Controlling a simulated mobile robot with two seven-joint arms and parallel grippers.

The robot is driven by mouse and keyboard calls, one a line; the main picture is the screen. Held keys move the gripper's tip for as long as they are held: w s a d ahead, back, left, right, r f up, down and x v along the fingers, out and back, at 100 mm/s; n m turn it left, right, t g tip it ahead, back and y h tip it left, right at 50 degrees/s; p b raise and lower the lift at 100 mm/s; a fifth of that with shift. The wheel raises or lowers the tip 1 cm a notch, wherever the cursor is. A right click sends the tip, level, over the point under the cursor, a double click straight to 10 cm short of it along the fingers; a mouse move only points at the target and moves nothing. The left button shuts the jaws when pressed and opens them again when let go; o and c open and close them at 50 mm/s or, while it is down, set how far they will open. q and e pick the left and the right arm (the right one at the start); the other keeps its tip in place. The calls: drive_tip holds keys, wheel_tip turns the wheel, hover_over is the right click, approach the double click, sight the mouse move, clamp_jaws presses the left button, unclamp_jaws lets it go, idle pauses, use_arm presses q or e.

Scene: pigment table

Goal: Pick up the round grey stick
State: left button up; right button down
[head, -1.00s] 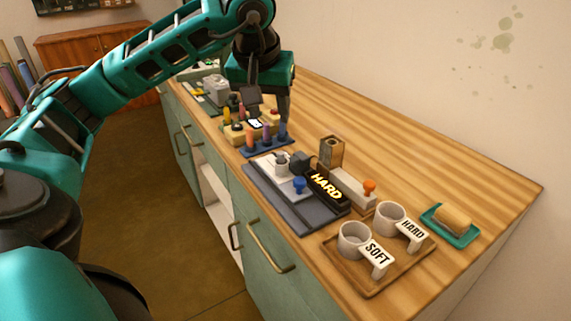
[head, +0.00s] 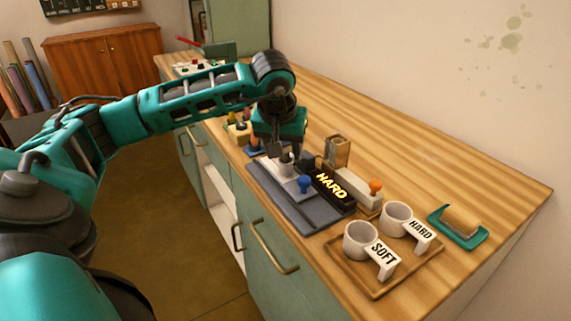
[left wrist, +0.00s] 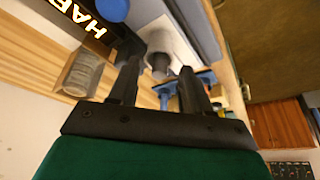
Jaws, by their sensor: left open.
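A short round grey stick (head: 286,158) stands in a pale round holder (head: 286,169) on the white-topped device on the dark grey mat (head: 310,213). In the left wrist view the grey stick (left wrist: 158,66) shows between the fingertips, with the pale holder (left wrist: 160,40) beyond it. My left gripper (head: 282,153) is open, fingers pointing down, right at the stick in the head view. I cannot tell whether the fingers touch it. My right gripper is not in view.
A blue knob (head: 305,183) and a lit black HARD sign (head: 332,185) are close by. A wooden tray (head: 372,291) with two cups is nearer.

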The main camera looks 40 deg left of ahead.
use_arm(q)
clamp_jaws()
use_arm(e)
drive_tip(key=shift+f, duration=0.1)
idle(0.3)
use_arm(q)
drive_tip(key=shift+r, duration=0.1)
